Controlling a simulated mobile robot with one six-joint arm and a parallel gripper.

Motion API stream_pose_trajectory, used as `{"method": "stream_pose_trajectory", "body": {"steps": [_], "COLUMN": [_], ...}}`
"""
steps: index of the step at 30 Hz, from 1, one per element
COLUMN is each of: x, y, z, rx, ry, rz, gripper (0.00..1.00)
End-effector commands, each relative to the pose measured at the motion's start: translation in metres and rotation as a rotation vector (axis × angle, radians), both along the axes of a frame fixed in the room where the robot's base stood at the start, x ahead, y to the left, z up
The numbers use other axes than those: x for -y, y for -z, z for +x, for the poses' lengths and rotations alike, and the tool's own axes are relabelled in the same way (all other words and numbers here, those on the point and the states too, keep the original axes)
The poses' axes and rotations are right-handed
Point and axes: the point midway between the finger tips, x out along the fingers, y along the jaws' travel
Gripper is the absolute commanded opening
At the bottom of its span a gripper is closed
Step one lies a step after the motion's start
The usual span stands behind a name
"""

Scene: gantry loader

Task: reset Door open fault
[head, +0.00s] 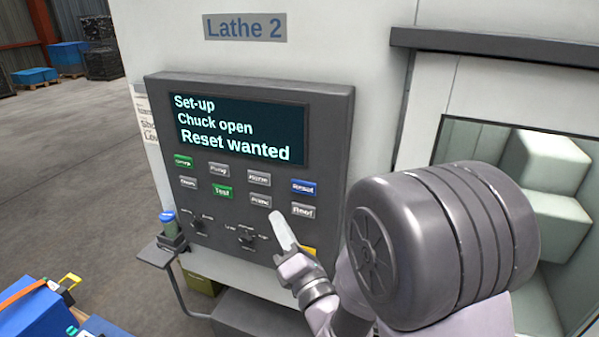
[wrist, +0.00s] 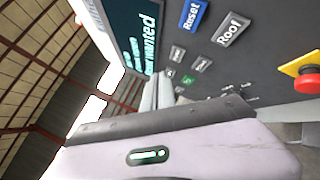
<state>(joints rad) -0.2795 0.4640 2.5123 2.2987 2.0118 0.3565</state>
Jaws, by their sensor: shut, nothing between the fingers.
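The Lathe 2 control panel (head: 330,130) is a dark grey box with a screen (head: 240,135) reading "Set-up", "Chuck open", "Reset wanted". The blue Reset button (head: 304,187) is on the right side of the panel, above the grey Roof button (head: 303,210). The Reset button also shows at the top of the wrist view (wrist: 194,15). My gripper (head: 281,225) is shut and empty, in front of the lower right part of the panel, below and left of Reset in the head view. Contact with the panel cannot be told.
Green and grey buttons and two selector knobs (head: 247,238) sit on the panel. A red emergency stop (wrist: 308,83) on yellow is at the lower right. A small shelf (head: 160,254) holds a blue-capped bottle (head: 169,227). A blue box (head: 40,315) stands lower left. The window (head: 470,145) is right.

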Motion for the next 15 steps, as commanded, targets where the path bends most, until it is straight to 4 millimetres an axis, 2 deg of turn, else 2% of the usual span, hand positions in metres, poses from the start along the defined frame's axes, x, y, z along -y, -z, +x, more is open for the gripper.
{"method": "stream_pose_trajectory", "body": {"steps": [3,11,15], "x": [0.0064,0.0066,0.0090], "y": [0.0030,0.0035,0.0027], "z": [0.0033,0.0036,0.0104], "rx": [-0.012,-0.012,-0.012], "ry": [0.030,0.031,0.031], "rz": [0.015,0.015,0.015], "gripper": [0.00,0.00,0.00]}}
